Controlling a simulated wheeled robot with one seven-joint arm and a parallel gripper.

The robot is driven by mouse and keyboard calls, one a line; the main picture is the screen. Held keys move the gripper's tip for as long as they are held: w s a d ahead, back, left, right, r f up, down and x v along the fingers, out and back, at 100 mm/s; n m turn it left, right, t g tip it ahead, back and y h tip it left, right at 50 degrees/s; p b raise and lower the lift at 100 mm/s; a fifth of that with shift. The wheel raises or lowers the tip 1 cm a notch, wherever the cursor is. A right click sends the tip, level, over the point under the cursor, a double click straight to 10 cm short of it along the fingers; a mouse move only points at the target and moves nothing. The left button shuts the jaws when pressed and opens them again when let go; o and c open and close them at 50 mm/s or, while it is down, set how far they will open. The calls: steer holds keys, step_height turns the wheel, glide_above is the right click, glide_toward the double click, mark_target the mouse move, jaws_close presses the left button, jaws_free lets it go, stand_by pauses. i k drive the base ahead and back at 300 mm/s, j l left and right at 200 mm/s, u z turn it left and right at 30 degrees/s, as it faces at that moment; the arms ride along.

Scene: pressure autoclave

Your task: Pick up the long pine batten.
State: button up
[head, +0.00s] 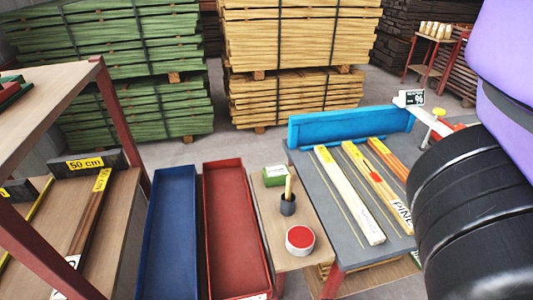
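Several wooden battens lie side by side on a grey-topped table (318,205) at the right in the head view. The left one is a pale batten (350,198) with a yellow tag at its far end. The middle one is a yellowish batten (364,168) with a red mark and a white label reading "PINE" at its near end. The right one is an orange-brown batten (385,155), partly hidden behind my arm. I cannot tell from the visible ends which is longest. My gripper is not in view; only purple and black parts of my arm show at the right edge.
A blue raised stop (350,127) runs along the table's far edge, with a small display (412,98) at its right end. Left stand a small bench with a red-topped tin (300,239), a red tray (233,162), a blue tray (173,169) and a shelf (125,215).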

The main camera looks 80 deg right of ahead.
mark_target(398, 210)
steer(key=k+j+z, duration=0.2)
steer(key=k+z, duration=0.3)
steer(key=z, duration=1.55)
steer(key=i+j, duration=0.1)
steer(key=j, duration=0.6)
steer(key=i+j+z, duration=0.1)
steer(key=j, duration=0.25)
steer(key=i, duration=0.05)
